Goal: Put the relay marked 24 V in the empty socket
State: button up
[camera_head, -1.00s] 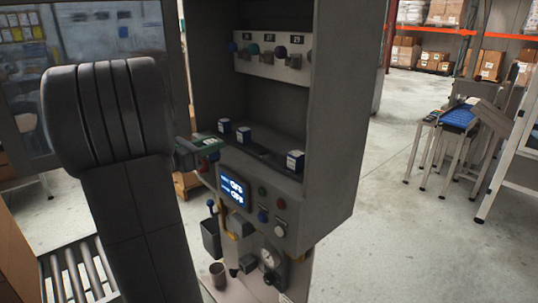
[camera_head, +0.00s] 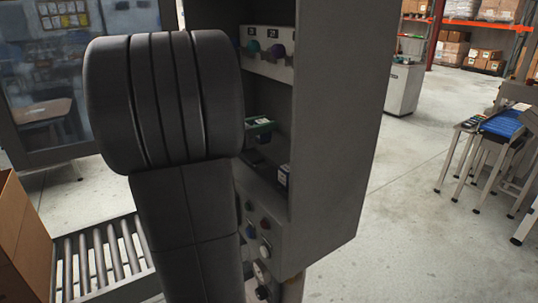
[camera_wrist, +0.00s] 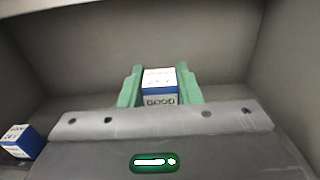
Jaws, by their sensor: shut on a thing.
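My gripper (camera_wrist: 160,90) has its green fingers shut on a blue-and-white relay (camera_wrist: 160,80), whose print I cannot read for certain. In the head view my gripper (camera_head: 260,127) is inside the cabinet, over its lower shelf. A second blue-and-white relay (camera_wrist: 19,141) stands at the lower left of the wrist view, apart from my gripper; its print is also unclear. In the head view a relay (camera_head: 284,175) stands at the shelf's right front. My arm hides the left part of the shelf. I cannot make out an empty socket.
The grey cabinet (camera_head: 343,120) has a tall side wall close to the right of my gripper. A row of coloured knobs (camera_head: 277,51) is above, and buttons (camera_head: 265,225) are on the front below. A roller conveyor (camera_head: 100,262) is at the lower left. Open floor lies right.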

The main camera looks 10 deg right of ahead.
jog(key=shift+f, duration=3.5)
jog(key=shift+f, duration=0.25)
jog(key=o, duration=1.1)
jog(key=shift+r, duration=0.1)
jog(key=shift+c, duration=0.2)
jog(key=shift+r, duration=0.2)
jog(key=shift+a+f, duration=0.1)
jog(key=shift+a, duration=0.25)
jog(key=b+v, duration=0.1)
jog(key=v, duration=1)
jog(key=shift+s+a+b, duration=0.15)
jog(key=shift+a+b, duration=0.05)
jog(key=shift+b, duration=0.15)
